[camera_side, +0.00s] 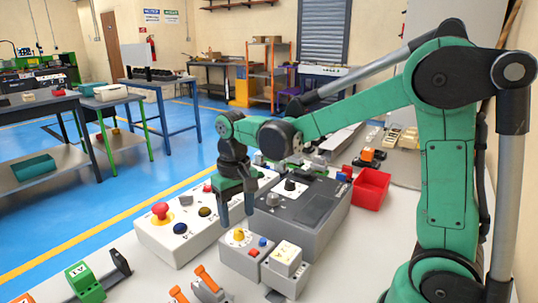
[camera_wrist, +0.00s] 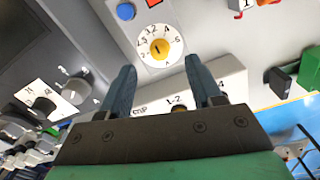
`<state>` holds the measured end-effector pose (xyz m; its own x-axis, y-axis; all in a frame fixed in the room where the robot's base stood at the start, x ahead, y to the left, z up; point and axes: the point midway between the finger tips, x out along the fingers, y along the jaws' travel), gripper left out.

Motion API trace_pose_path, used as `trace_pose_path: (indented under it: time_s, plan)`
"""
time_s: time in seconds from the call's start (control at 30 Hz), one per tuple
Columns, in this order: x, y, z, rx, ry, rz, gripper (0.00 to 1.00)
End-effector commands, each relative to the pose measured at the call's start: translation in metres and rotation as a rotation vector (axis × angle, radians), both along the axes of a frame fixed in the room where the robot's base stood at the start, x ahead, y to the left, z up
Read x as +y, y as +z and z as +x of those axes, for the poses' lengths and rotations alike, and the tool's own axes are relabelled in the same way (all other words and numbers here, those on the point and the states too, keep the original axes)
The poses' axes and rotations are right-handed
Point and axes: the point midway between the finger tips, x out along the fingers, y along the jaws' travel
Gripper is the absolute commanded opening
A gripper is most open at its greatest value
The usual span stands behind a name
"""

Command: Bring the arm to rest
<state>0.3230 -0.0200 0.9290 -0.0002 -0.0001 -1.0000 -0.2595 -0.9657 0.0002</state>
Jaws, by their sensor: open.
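My gripper (camera_side: 237,205) is open and empty, pointing down above the control boxes in the side view. In the wrist view its two dark fingers (camera_wrist: 166,88) stand apart with nothing between them. A small grey box with a yellow dial (camera_wrist: 160,48) lies beyond the fingertips; in the side view this yellow dial (camera_side: 239,235) sits just below and in front of the gripper. I cannot tell whether a finger touches any box. My green arm reaches in from the right.
A panel with a red emergency button (camera_side: 160,211) stands left of the gripper. A dark-topped grey box (camera_side: 300,205) stands to the right, with a red bin (camera_side: 371,188) behind it. A green block (camera_side: 85,282) and orange-handled clamps (camera_side: 206,280) lie at the front of the table.

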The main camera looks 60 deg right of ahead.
Motion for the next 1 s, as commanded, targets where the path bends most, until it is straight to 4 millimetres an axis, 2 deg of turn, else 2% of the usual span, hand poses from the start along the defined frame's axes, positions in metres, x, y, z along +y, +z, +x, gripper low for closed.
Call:
trace_pose_path:
  time_s: [0.2,0.6,0.77,1.0]
  plan:
    - [0.0,0.018,0.0,0.0,0.0,0.0,0.58]
    - [0.001,0.021,-0.003,-0.018,0.008,-0.001,0.58]
    - [0.006,0.032,-0.018,-0.135,0.058,-0.01,0.58]
    - [0.015,0.04,-0.05,-0.414,0.174,-0.045,0.58]
